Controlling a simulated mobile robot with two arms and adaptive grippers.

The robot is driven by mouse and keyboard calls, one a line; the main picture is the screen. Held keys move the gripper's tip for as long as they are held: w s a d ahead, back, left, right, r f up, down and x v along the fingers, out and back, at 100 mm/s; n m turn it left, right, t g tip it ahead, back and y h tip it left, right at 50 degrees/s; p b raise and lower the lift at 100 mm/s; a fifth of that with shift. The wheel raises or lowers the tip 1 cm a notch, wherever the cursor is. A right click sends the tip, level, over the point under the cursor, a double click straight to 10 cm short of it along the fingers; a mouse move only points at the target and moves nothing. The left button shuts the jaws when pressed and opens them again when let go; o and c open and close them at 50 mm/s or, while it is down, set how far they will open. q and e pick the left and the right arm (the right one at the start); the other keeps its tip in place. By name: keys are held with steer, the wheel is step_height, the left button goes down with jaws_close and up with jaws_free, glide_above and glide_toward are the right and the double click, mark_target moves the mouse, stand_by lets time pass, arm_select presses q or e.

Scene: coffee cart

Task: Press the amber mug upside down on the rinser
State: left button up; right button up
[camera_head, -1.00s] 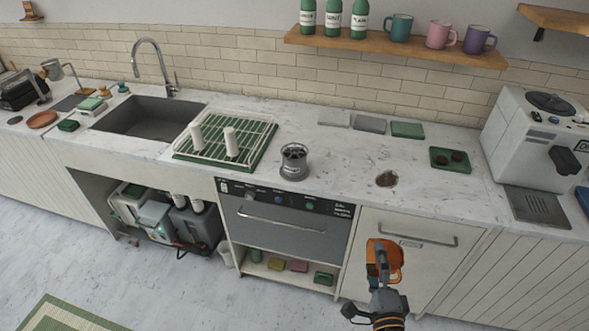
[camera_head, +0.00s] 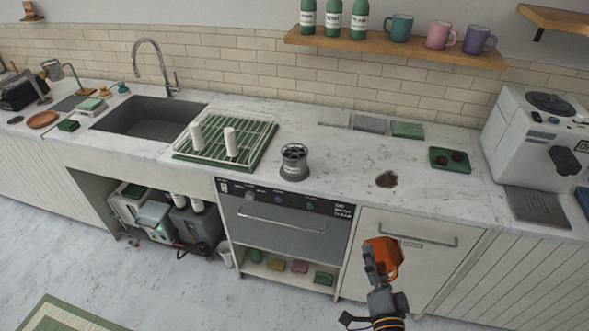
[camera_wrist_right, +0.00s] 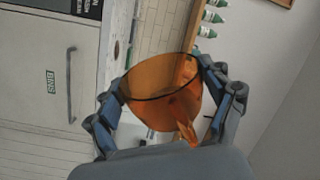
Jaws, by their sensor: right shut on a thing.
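The amber mug (camera_head: 388,257) is held by my right gripper (camera_head: 375,265) in front of the cabinet door, below the counter top. In the right wrist view the amber mug (camera_wrist_right: 162,88) sits between the two fingers of my right gripper (camera_wrist_right: 168,98), which touch it on both sides. The mug is tilted, with its opening partly seen in the wrist view. The rinser appears to be the round grey metal unit (camera_head: 294,161) on the counter, right of the drying rack. It is well away from the mug, up and to the left. My left gripper is not in view.
A drying rack (camera_head: 199,142) with two white cylinders stands left of the rinser. A dark brown spill (camera_head: 387,179) and a green tray (camera_head: 452,165) lie to its right. The counter's front edge lies between mug and rinser. The counter around the rinser is mostly clear.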

steer(key=n, duration=0.6)
stand_by(0.4)
steer(key=m, duration=0.6)
steer(key=m+b, duration=0.1)
steer(key=m, duration=0.5)
